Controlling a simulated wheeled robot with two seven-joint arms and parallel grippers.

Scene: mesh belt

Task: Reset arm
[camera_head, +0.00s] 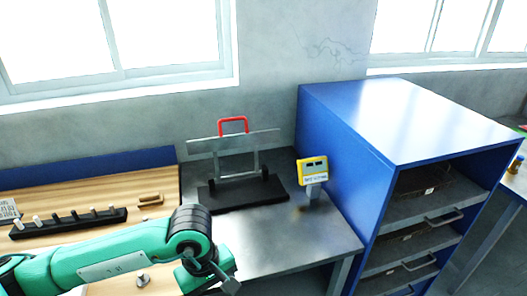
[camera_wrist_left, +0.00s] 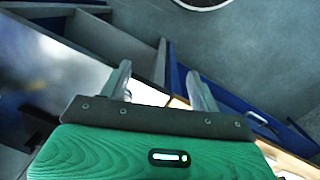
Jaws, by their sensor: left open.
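My left arm (camera_head: 115,257) is green and comes in from the left in the head view. The fingers point away from the camera over a table edge and floor. My right arm and gripper do not show.
A metal table (camera_head: 262,245) holds a black-based stand (camera_head: 245,193) with a red handle and a yellow display (camera_head: 313,172). A blue cabinet (camera_head: 340,160) with drawers stands right. A wooden table (camera_head: 150,184) at left holds a black rack (camera_head: 68,224) with several pegs.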

